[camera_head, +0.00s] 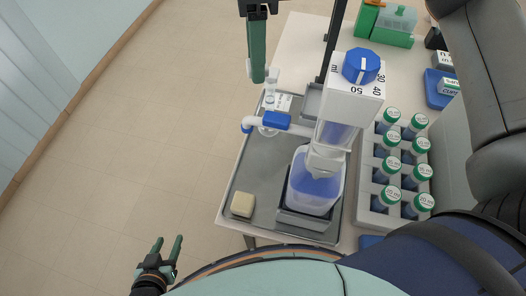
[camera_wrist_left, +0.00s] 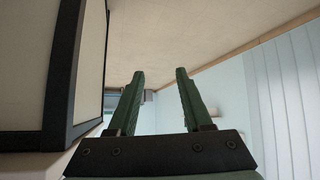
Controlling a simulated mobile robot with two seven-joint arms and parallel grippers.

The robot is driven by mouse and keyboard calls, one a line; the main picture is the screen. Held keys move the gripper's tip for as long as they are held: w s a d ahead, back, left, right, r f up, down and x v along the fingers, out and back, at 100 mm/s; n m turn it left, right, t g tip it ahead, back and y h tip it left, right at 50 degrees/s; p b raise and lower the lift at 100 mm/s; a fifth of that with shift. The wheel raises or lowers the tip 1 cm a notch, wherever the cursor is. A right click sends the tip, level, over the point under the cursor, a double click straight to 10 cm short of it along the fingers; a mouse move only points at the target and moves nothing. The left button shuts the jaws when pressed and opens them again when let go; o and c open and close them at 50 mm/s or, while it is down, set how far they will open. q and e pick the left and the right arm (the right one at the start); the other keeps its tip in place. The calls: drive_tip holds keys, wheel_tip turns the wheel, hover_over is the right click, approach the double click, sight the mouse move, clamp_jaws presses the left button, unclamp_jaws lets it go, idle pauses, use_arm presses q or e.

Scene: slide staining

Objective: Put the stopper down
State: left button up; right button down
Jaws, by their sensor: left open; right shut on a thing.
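My right gripper (camera_head: 257,72) hangs at the top of the head view, its green fingers pointing down over the far left part of the grey tray. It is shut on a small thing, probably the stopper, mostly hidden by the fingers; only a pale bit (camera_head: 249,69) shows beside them. A small clear piece (camera_head: 270,88) shows just below the fingertips; whether it touches them I cannot tell. My left gripper (camera_head: 169,246) is open and empty at the lower left, above the floor. Its spread fingers also show in the left wrist view (camera_wrist_left: 160,92).
The grey tray (camera_head: 262,165) holds a tan block (camera_head: 242,204) and a tub of blue liquid (camera_head: 314,187) under a white dispenser with a blue cap (camera_head: 361,66). A blue valve handle (camera_head: 276,120) sticks out left. A rack of green-capped bottles (camera_head: 404,160) stands right.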

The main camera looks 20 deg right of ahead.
drive_tip(key=b, duration=0.5)
hover_over(258, 166)
wheel_tip(258, 166, down, 7)
wheel_tip(258, 166, down, 19)
drive_tip(key=shift+f+b, duration=0.1)
drive_tip(key=shift+b, duration=0.85)
use_arm(q)
wheel_tip(258, 166, down, 8)
drive_tip(key=shift+d+f, duration=0.15)
drive_tip(key=shift+d, duration=0.1)
drive_tip(key=shift+s+f, duration=0.1)
drive_tip(key=shift+s, duration=0.05)
use_arm(e)
drive_tip(key=shift+f+b, duration=0.25)
drive_tip(key=shift+b, duration=0.1)
use_arm(q)
drive_tip(key=shift+s+f, duration=0.1)
drive_tip(key=shift+f, duration=0.05)
use_arm(e)
drive_tip(key=c, duration=0.5)
unclamp_jaws()
drive_tip(key=shift+r, duration=0.15)
drive_tip(key=shift+c, duration=0.2)
use_arm(q)
drive_tip(key=shift+d, duration=0.1)
